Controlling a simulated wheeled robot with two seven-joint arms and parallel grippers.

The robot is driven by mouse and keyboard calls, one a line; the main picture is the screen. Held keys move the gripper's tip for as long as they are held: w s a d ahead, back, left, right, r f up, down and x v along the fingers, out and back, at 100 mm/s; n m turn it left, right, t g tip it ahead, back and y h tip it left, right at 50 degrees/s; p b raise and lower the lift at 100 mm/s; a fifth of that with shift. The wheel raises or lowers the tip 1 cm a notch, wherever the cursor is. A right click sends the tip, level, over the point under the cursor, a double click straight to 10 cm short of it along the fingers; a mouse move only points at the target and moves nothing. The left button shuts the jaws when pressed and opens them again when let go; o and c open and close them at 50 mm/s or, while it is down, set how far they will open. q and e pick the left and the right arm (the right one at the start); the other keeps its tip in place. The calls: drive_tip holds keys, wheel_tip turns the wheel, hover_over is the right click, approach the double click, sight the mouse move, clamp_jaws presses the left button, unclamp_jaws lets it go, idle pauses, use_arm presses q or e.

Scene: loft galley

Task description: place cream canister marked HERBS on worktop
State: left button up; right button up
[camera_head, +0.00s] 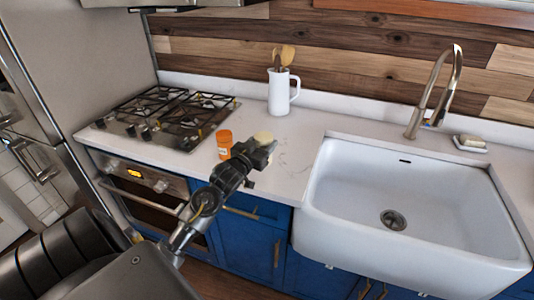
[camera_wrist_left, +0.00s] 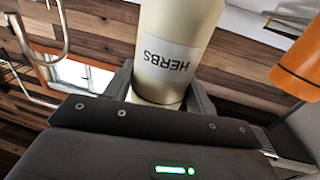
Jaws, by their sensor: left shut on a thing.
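The cream canister marked HERBS (camera_wrist_left: 178,25) fills the middle of the left wrist view, its label upside down there. My left gripper (camera_wrist_left: 160,92) is shut on it, with a finger on each side. In the head view the canister's pale top (camera_head: 264,137) shows just beyond my left gripper (camera_head: 260,152), over the front part of the worktop (camera_head: 285,155). The gripper hides the canister's lower part, so I cannot tell if its base touches the worktop. My right gripper is in neither view.
An orange jar (camera_head: 224,146) stands just left of the canister; it also shows in the left wrist view (camera_wrist_left: 300,62). A gas hob (camera_head: 165,115) lies further left. A white jug (camera_head: 279,92) with wooden utensils stands behind. The white sink (camera_head: 325,200) is to the right.

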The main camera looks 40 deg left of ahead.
use_arm(q)
drive_tip(key=shift+w+d+f, duration=0.2)
drive_tip(key=shift+w+f, duration=0.45)
drive_tip(key=shift+f, duration=0.1)
wheel_tip(320, 180, down, 2)
drive_tip(key=shift+w+f+p, duration=0.1)
drive_tip(key=shift+p, duration=0.5)
drive_tip(key=shift+f, duration=0.55)
drive_tip(key=o, duration=1.1)
drive_tip(key=shift+f, duration=0.15)
